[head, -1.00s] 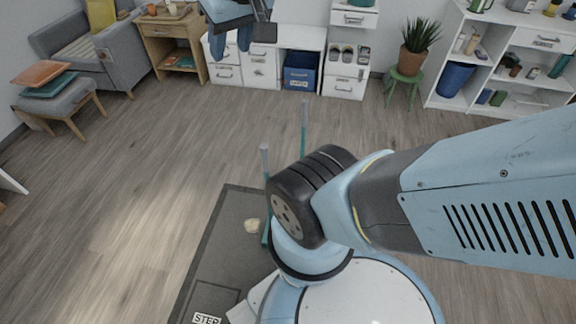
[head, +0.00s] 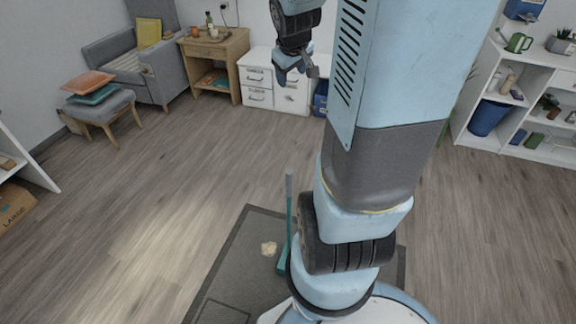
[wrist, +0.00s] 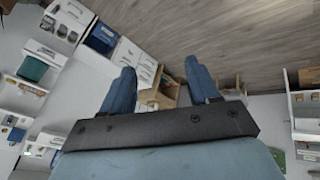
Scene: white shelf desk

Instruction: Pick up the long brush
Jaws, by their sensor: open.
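A long teal handle with a grey top end (head: 289,215) stands upright on the dark mat in the head view, beside my arm. A teal foot (head: 282,263) shows at its lower end, partly hidden by my arm. I cannot tell whether this is the long brush or another long-handled tool. My gripper (head: 297,74) is raised high in front of the white cabinets, far from the handle. In the wrist view my gripper's two blue fingers (wrist: 161,82) are apart with nothing between them. No brush shows in the wrist view.
The dark mat (head: 228,275) bears a small beige lump (head: 268,249). A grey armchair (head: 140,60), a footstool with cushions (head: 102,105), a wooden side table (head: 215,62) and a white shelf (head: 535,100) stand around. The wooden floor on the left is clear.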

